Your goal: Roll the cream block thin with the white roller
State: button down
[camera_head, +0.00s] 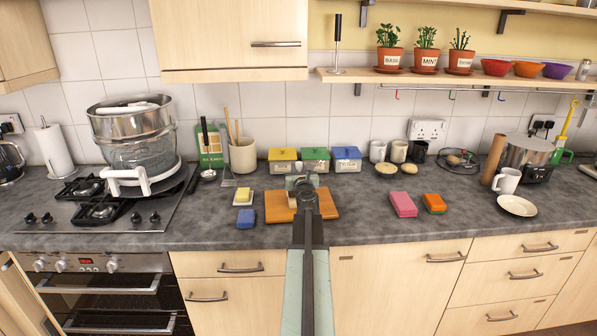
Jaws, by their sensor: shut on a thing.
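My gripper (302,184) is over the wooden board (325,205) on the worktop, seen from behind along my arm. It is shut on what looks like the white roller, which my gripper and arm mostly hide. A small piece of the cream block (292,202) shows on the board, left of my arm; the rest is hidden. I cannot tell whether the roller touches the block.
Left of the board are a blue sponge (246,218) and a yellow block on a white dish (243,197). Pink (403,204) and orange (434,203) blocks lie to the right. Three lidded boxes (315,160) stand behind. Worktop between board and pink block is clear.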

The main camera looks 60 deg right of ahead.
jog(key=shift+w+d+f, duration=0.1)
jog(key=shift+v, duration=1.2)
